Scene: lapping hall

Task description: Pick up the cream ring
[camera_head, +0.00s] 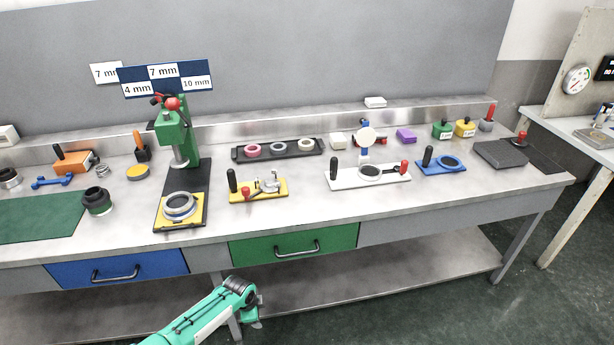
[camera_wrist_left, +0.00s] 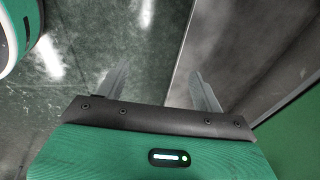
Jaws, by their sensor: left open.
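The cream ring (camera_head: 306,143) lies at the right end of a black tray (camera_head: 267,156) at the back of the bench. Two other rings share the tray: a pink ring (camera_head: 252,150) at the left and a pale grey ring (camera_head: 279,146) in the middle. My left arm comes in from the bottom, and its gripper (camera_head: 256,318) hangs in front of the bench, below the drawers and far from the ring. In the left wrist view the left gripper (camera_wrist_left: 160,90) is open and empty, its two fingers apart. My right gripper is not in view.
Between the tray and the bench's front edge stand a yellow clamp fixture (camera_head: 245,196) and a white fixture (camera_head: 345,182). A green press (camera_head: 195,155) rises left of the tray. A green drawer (camera_head: 290,247) and a blue drawer (camera_head: 115,272) are shut.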

